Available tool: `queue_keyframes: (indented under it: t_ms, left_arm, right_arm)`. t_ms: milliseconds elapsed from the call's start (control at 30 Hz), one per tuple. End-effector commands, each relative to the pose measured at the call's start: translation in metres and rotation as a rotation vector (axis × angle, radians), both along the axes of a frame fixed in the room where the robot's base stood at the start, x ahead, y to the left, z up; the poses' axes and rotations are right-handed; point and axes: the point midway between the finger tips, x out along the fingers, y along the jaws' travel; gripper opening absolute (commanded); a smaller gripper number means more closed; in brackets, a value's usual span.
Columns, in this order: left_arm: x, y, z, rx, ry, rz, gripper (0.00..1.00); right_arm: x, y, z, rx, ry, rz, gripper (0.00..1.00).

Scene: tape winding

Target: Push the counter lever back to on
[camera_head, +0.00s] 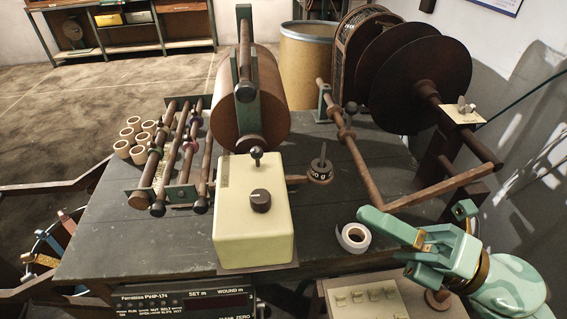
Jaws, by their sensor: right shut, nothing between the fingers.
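A cream box (253,222) stands on the dark table, with a short black ball-topped lever (257,157) upright at its back and a dark round knob (261,201) on top. A small dark dial wheel (320,171) on a brown arm is just right of the box. The counter panel (185,302), with SET m and WOUND m displays, is cut off by the bottom edge. I cannot tell for sure which part is the counter lever. My right gripper (385,222) is shut and empty at the table's right front, apart from the box and both levers. My left gripper is out of view.
A white tape roll (352,238) lies just left of my right gripper. Rollers (180,160) and several tape cores (135,136) are at left. A large brown drum (270,90) and dark discs (425,80) stand behind. A cream button panel (367,303) is at front right.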

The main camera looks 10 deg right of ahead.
Motion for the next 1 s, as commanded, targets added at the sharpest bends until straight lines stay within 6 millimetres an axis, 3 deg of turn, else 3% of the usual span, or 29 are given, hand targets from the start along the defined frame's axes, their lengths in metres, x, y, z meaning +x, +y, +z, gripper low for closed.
queue_keyframes:
  t_ms: [233,367,800,1000]
  left_arm:
    - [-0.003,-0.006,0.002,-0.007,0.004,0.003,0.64]
    - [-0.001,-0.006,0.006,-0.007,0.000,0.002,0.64]
    - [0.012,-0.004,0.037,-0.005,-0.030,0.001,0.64]
    - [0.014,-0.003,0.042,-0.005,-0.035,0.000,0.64]
  right_arm:
    - [0.002,0.003,0.001,0.005,0.004,0.000,0.00]
    - [0.009,0.014,0.008,0.005,-0.001,0.000,0.00]
    - [0.053,0.087,0.036,0.007,0.000,-0.002,0.00]
    - [0.067,0.108,0.040,0.007,0.005,-0.001,0.00]
